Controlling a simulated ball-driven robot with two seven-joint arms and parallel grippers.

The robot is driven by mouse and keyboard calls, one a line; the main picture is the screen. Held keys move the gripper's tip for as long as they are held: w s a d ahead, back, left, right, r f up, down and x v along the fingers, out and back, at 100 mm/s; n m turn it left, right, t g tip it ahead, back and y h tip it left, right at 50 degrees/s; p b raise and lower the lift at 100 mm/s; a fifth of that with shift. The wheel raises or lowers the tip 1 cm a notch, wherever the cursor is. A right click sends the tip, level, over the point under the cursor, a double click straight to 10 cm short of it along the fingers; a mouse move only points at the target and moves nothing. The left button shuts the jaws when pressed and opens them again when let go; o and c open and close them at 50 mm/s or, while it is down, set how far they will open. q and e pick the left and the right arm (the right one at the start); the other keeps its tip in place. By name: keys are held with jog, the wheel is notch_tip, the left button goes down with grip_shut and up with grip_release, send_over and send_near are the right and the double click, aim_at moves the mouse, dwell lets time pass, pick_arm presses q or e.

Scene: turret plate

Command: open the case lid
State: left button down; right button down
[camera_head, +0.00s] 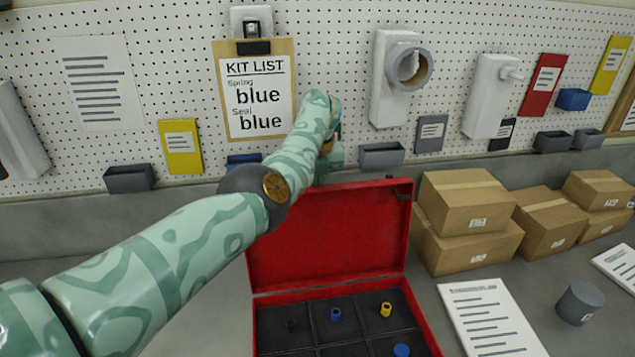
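The red case (265,297) stands open on the bench, cut off by the bottom edge. Its red lid (335,240) stands up at the back, leaning away from me. In the dark compartments are a black part (291,325), a small blue part (335,314), a yellow part (386,309) and a round blue part (401,350). My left gripper (330,165) is at the top edge of the lid, partly hidden by my arm and the lid. Its fingers do not show, and I cannot tell whether it touches the lid. My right gripper is out of view.
A kit list (257,90) on the pegboard reads spring blue, seal blue. Cardboard boxes (466,200) stand right of the case. A printed sheet (490,318) and a grey cylinder (579,302) lie on the bench at right. Grey bins (382,155) line the wall.

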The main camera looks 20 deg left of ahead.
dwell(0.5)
pick_arm(q)
jog(key=shift+w, duration=0.15)
notch_tip(320, 180, up, 16)
jog(key=s+d, duration=0.1)
jog(key=s, duration=0.1)
jog(key=shift+d, duration=0.1)
